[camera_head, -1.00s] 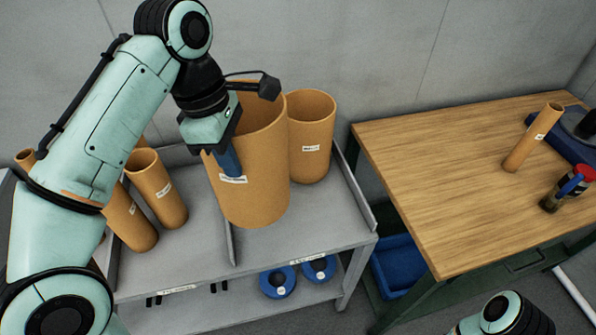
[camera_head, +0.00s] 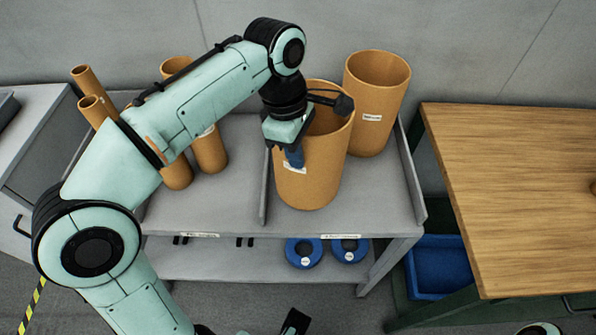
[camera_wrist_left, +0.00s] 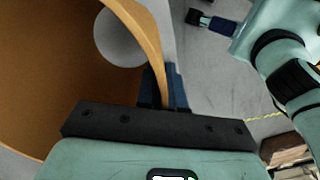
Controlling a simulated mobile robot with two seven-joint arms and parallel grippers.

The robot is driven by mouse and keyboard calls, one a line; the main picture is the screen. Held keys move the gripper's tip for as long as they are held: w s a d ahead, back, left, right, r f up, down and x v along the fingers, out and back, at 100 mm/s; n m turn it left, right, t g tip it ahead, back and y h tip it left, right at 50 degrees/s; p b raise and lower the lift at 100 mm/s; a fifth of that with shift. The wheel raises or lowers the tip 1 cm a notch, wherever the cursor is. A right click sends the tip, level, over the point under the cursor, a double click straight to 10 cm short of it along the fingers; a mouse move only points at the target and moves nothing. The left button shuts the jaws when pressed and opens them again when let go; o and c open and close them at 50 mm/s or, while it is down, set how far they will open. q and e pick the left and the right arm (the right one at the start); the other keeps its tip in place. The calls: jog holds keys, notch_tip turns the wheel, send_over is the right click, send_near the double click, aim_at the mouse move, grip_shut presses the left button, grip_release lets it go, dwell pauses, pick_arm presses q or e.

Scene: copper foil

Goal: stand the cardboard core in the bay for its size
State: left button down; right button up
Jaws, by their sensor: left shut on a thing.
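The large orange-brown cardboard core (camera_head: 318,180), with a white label, is upright in the right bay of the grey rack (camera_head: 385,205), beside the low divider (camera_head: 264,185). I cannot tell whether its base touches the shelf. My left gripper (camera_head: 295,158) is shut on the near left part of its rim and hides part of its wall. In the left wrist view the blue fingers (camera_wrist_left: 165,88) pinch the wall of the core (camera_wrist_left: 90,75). What looks like my right gripper (camera_wrist_left: 198,18) shows in the left wrist view; its jaws are unclear.
Another large core (camera_head: 378,90) stands behind and right in the same bay. Narrower cores (camera_head: 210,150) stand left of the divider, partly behind my arm. Blue rings (camera_head: 304,252) lie on the lower shelf. A wooden table (camera_head: 520,190) and a blue bin (camera_head: 438,268) are at right.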

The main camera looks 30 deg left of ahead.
pick_arm(q)
jog(key=shift+f+b, duration=0.7)
jog(key=shift+f, duration=1.7)
jog(key=shift+f, duration=0.2)
jog(key=c, duration=1.3)
grip_release()
jog(key=shift+r, duration=0.1)
jog(key=r+p, duration=0.1)
jog(key=r, duration=0.3)
jog(key=a+r+p, duration=0.1)
jog(key=r+p, duration=0.1)
jog(key=r, duration=0.2)
jog(key=r+p, duration=0.1)
jog(key=r, duration=0.3)
jog(key=shift+s+a, duration=0.15)
jog(key=shift+a, duration=0.2)
